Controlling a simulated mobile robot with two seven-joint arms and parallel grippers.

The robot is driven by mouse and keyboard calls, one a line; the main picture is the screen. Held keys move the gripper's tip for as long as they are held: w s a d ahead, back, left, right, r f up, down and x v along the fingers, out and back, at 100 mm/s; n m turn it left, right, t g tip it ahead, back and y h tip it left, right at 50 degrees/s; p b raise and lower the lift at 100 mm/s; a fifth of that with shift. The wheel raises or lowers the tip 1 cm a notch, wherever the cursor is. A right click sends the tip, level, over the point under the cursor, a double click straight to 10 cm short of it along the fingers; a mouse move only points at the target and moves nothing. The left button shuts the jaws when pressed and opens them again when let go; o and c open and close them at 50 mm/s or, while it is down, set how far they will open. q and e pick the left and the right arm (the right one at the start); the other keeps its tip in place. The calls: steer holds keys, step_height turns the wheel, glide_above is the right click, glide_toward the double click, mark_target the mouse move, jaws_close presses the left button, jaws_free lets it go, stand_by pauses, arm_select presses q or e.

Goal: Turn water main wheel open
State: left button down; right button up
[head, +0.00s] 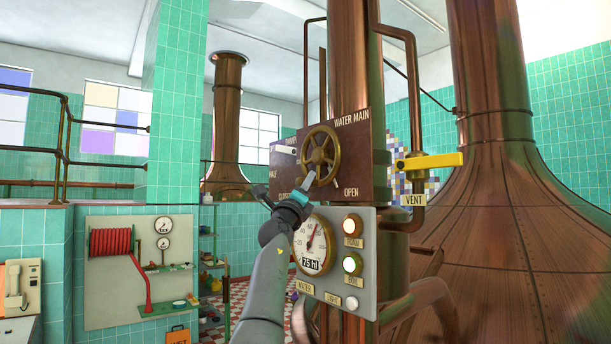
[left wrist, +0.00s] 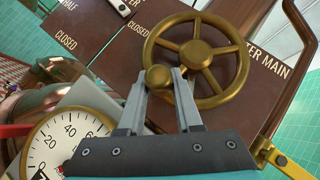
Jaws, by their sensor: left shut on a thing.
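The water main wheel (head: 335,155) is a brass handwheel with spokes on a dark red-brown panel (head: 365,150) lettered "WATER MAIN" above and "OPEN" at lower right. It also shows in the left wrist view (left wrist: 238,81), with a round knob (left wrist: 158,77) on its rim. My left gripper (head: 308,181) is at the wheel's lower left in the head view. In the left wrist view its fingers (left wrist: 165,73) are closed in on the knob, one on each side. My right gripper is in neither view.
Below the wheel, a grey panel (head: 338,290) carries a dial (head: 313,243) and lit buttons. A yellow vent lever (head: 435,161) sticks out to the right. Other plates beside the wheel read "CLOSED" in the wrist view.

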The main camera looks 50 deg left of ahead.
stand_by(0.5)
arm_select(q)
steer(key=c, duration=0.6)
jaws_free()
steer(key=shift+s+d+f+b, duration=0.4)
steer(key=shift+d+f, duration=0.05)
steer(key=shift+d, duration=0.1)
steer(key=b+v, duration=0.4)
steer(key=v, duration=0.9)
steer(key=shift+s+b, duration=0.3)
steer(key=shift+s, duration=0.1)
steer(key=shift+f, duration=0.15)
